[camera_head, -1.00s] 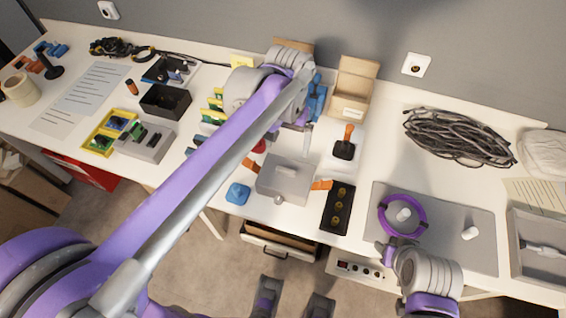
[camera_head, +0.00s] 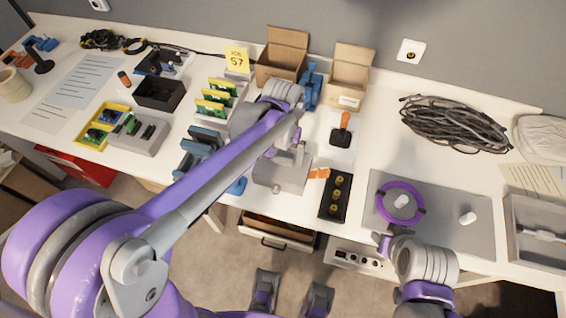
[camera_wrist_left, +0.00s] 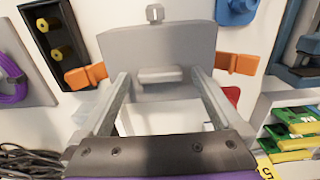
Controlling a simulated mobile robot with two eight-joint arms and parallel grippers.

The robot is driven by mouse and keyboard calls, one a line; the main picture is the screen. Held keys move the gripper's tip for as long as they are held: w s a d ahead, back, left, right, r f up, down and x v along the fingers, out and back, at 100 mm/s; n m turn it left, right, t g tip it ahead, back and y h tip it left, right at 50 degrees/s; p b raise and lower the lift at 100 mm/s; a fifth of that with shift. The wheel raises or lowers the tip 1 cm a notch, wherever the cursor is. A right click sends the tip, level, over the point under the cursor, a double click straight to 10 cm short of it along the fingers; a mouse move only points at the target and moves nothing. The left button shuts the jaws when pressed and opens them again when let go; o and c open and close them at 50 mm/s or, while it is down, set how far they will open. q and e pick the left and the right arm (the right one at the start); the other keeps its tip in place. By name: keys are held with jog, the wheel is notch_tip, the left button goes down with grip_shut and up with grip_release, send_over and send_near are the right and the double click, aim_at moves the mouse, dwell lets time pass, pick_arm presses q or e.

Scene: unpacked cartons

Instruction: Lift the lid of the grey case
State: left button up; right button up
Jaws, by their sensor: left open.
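The grey case (camera_head: 280,177) stands near the table's front edge, below my left arm. In the left wrist view its flat grey lid (camera_wrist_left: 158,47) carries a small raised handle (camera_wrist_left: 160,75), with an orange piece (camera_wrist_left: 238,64) sticking out on each side. My left gripper (camera_wrist_left: 159,80) is open, its two fingers on either side of the handle in that view; I cannot tell how much height is left between them. In the head view the left gripper (camera_head: 294,158) is over the case and partly hides it. My right gripper (camera_head: 384,242) is near the grey mat; its jaws are unclear.
A black tray with yellow knobs (camera_head: 335,198) stands close right of the case. A black stand with an orange handle (camera_head: 341,133) is behind it. A purple ring (camera_head: 400,203) lies on the grey mat (camera_head: 458,238). Open cartons (camera_head: 350,77) stand at the back.

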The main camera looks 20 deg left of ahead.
aim_at(283, 159)
pick_arm(q)
jog(key=c, duration=1.5)
notch_tip(283, 159, up, 10)
jog(key=shift+r+p, duration=0.1)
jog(key=shift+p, duration=0.45)
